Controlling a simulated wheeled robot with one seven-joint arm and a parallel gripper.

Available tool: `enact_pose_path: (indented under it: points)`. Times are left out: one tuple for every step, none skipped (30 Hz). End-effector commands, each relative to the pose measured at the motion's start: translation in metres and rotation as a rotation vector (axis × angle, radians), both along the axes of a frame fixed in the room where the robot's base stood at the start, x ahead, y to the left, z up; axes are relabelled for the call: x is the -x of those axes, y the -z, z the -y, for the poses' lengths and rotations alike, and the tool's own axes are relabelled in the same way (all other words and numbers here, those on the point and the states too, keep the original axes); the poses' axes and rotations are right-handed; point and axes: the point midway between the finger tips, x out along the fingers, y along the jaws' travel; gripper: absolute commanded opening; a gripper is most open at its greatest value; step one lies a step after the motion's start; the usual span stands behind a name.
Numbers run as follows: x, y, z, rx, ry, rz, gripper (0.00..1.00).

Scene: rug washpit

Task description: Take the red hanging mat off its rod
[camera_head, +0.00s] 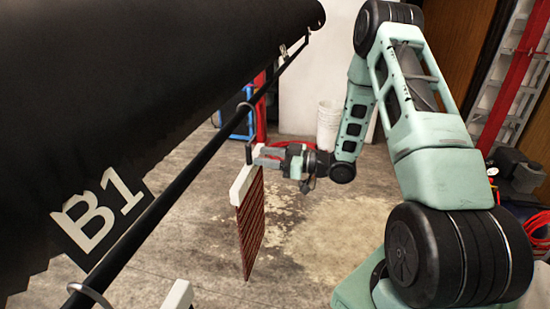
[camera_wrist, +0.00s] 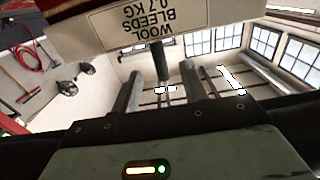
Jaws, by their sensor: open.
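The red mat (camera_head: 250,228) hangs below the black rod (camera_head: 185,178), its white top bar (camera_head: 243,184) under a dark stem and a ring hook (camera_head: 245,106) on the rod. My gripper (camera_head: 262,157) is at the top of the mat, by the stem. In the wrist view my open gripper (camera_wrist: 162,85) has one finger on each side of the dark stem (camera_wrist: 162,62). The white bar, labelled "WOOL BLEEDS 0.7 KG" (camera_wrist: 140,22), fills the top of that view. Whether a finger touches the stem cannot be told.
A large black roll marked B1 (camera_head: 100,205) runs alongside the rod at left. Another white bar (camera_head: 178,295) hangs nearer, at the bottom edge. A white bucket (camera_head: 328,125) stands behind my gripper. The concrete floor (camera_head: 310,245) right of the mat is open.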

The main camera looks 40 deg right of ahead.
Motion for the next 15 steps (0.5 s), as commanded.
enact_pose_path:
  points:
    - [-0.003,0.000,-0.003,-0.001,-0.002,0.001,0.44]
    - [-0.005,0.000,-0.005,-0.001,-0.003,0.001,0.44]
    - [-0.007,0.000,-0.007,0.000,-0.003,0.000,0.44]
    - [-0.009,0.000,-0.008,0.000,-0.002,0.000,0.44]
    - [-0.011,0.000,-0.009,0.000,-0.002,0.000,0.44]
    - [-0.014,0.001,-0.011,0.001,-0.002,0.001,0.44]
    - [-0.015,0.001,-0.013,0.001,-0.003,0.001,0.44]
    - [-0.017,0.000,-0.014,0.001,-0.003,0.001,0.44]
    - [-0.019,0.000,-0.016,0.001,-0.002,0.001,0.44]
    - [-0.021,0.000,-0.017,0.000,-0.002,0.001,0.44]
    - [-0.023,0.000,-0.019,0.000,-0.002,0.001,0.44]
    - [-0.025,0.000,-0.021,0.000,-0.002,0.001,0.44]
    - [-0.027,0.001,-0.022,0.001,-0.003,0.001,0.44]
    - [-0.029,0.001,-0.023,0.001,-0.003,0.001,0.44]
    - [-0.031,0.001,-0.025,0.001,-0.002,0.001,0.44]
